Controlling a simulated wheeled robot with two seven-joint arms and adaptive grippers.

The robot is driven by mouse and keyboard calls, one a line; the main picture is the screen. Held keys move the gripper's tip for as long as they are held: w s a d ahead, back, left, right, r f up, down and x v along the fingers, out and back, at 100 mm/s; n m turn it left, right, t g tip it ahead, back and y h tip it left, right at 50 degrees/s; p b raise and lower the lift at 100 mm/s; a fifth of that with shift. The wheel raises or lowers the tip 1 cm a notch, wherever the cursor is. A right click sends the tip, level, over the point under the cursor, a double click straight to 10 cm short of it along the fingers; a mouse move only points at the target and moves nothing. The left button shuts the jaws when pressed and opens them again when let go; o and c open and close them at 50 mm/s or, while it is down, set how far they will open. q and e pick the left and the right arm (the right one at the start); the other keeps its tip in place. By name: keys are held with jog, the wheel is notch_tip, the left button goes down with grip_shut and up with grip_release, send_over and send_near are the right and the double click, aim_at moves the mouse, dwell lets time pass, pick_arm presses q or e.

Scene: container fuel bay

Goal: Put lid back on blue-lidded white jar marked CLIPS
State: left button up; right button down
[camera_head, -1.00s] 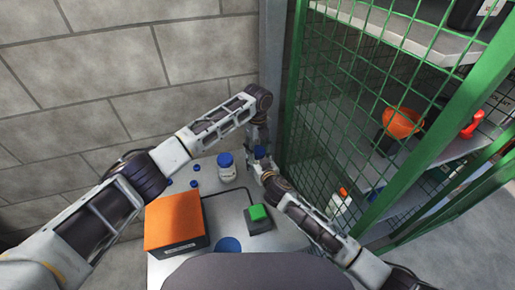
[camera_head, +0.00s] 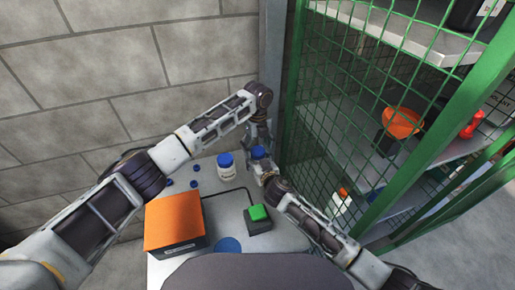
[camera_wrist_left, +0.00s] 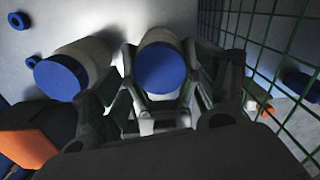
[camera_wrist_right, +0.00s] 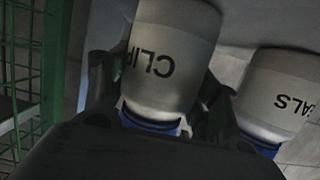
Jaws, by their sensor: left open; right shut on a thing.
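The white jar marked CLIPS (camera_wrist_right: 166,62) stands upright at the back right of the bench, with its blue lid (camera_head: 258,152) seated on top as far as I can see. My right gripper (camera_head: 262,170) is shut on the jar's body from the front; in the right wrist view its fingers lie on either side of the jar. My left gripper (camera_head: 261,141) is open just above and behind the lid. In the left wrist view its fingers stand apart on both sides of the lid (camera_wrist_left: 163,69); contact cannot be told.
A second blue-lidded white jar (camera_head: 226,171), its marking ending in ALS, stands close to the left. Small blue rings (camera_head: 195,168), an orange box (camera_head: 174,220) and a green button box (camera_head: 259,214) are on the bench. Green mesh (camera_head: 335,120) rises close on the right.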

pick_arm(q)
jog(key=shift+r, duration=1.75)
